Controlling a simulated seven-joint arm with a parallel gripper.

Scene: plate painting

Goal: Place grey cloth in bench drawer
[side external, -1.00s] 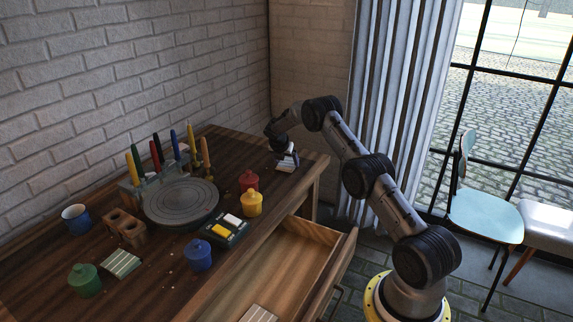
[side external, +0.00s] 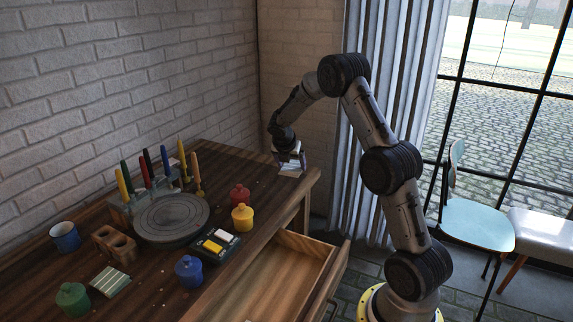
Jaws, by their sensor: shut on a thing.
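My gripper (side external: 290,160) is at the far right end of the wooden bench, pointing down. It is shut on the pale grey striped cloth (side external: 291,172), which is at or just above the bench top; I cannot tell if it still touches the wood. The fingers partly hide the cloth. The bench drawer (side external: 290,270) is pulled open at the front of the bench, below and in front of my gripper. Its visible inside is mostly bare wood.
Another striped cloth (side external: 110,281) lies at the front left among green (side external: 72,298) and blue (side external: 189,270) jars. Red (side external: 240,195) and yellow (side external: 242,217) jars stand left of my gripper. A grey turntable (side external: 171,217) and several upright coloured sticks are behind. Chairs stand at right.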

